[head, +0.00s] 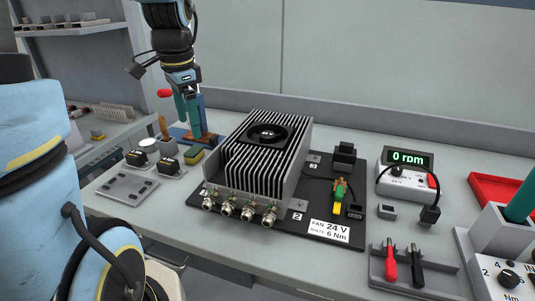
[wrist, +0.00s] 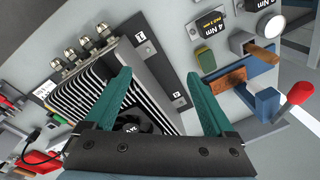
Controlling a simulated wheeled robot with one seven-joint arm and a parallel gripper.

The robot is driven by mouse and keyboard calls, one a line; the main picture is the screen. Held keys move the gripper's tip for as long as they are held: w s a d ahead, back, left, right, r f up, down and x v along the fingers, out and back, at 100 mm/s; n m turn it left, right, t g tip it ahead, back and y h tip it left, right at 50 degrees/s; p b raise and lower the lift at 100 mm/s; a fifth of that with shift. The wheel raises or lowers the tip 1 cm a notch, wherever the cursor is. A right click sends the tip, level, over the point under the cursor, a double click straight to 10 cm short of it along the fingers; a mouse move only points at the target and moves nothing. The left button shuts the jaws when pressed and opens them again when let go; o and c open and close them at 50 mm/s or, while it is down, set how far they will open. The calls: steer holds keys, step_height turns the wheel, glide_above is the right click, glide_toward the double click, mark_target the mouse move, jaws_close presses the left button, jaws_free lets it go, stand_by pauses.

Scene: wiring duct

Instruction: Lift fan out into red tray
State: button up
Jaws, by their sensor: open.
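The fan (head: 267,134) is a round black unit set in the top of a finned grey heatsink housing (head: 240,165). In the wrist view the fan (wrist: 130,122) shows low, partly hidden by my gripper body and left finger. The red tray (head: 490,187) lies at the right edge of the head view, partly cut off and behind a grey block. My gripper (head: 193,130) points down at the back left of the bench, left of the housing. In the wrist view its teal fingers (wrist: 158,73) are wide apart with nothing held between them.
A blue vise (wrist: 266,102) with a red-knobbed handle stands by my gripper. The housing sits on a black plate with a green-yellow connector (head: 338,192).

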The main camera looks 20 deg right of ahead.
mark_target(267, 134)
steer(key=d+m+b, duration=0.1)
steer(key=d+m, duration=0.2)
steer(key=w+d+m+b, duration=0.1)
steer(key=d+m+b, duration=0.1)
steer(key=d+m, duration=0.2)
steer(key=d+r+m+b, duration=0.1)
steer(key=d+m, duration=0.2)
steer(key=shift+w+d+m+b, duration=0.15)
steer(key=shift+d+m+b, duration=0.15)
steer(key=s+d+r+m+b, duration=0.2)
steer(key=d+r+m+b, duration=0.15)
steer(key=d+m, duration=0.55)
steer(key=shift+m, duration=0.3)
steer(key=f, duration=0.7)
steer(key=w+f+p, duration=0.1)
steer(key=f, duration=0.3)
steer(key=shift+a+f, duration=0.1)
steer(key=shift+w, duration=0.1)
steer(key=c, duration=1.3)
step_height(267, 134, up, 10)
steer(key=shift+r, duration=0.1)
